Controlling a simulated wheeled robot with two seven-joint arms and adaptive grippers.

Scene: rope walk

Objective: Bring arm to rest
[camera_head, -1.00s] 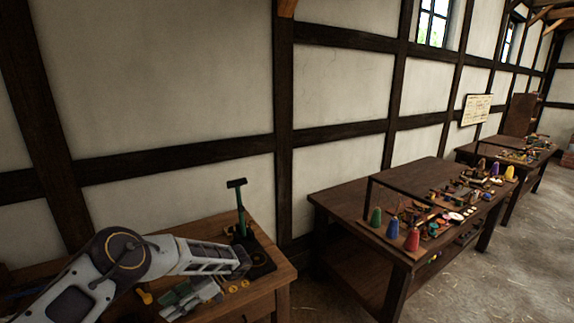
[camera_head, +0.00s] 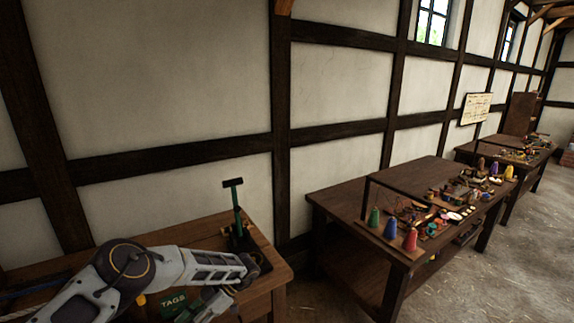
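My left arm comes in from the lower left, over the near wooden bench (camera_head: 273,268). Its dark wrist end is near the bench's right side, just in front of an upright green-handled tool. A grey hand part of my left gripper (camera_head: 212,304) appears to fold back below the wrist, low over the bench. Its fingertips are not clear, so I cannot tell open from shut or whether it holds anything. My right gripper is not in view.
The green-handled tool (camera_head: 237,208) stands upright at the bench's back right. A green box marked TAGS (camera_head: 173,303) and a yellow item (camera_head: 141,299) are beside my arm. A second table (camera_head: 333,202) with coloured cones stands to the right. Floor shows between them.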

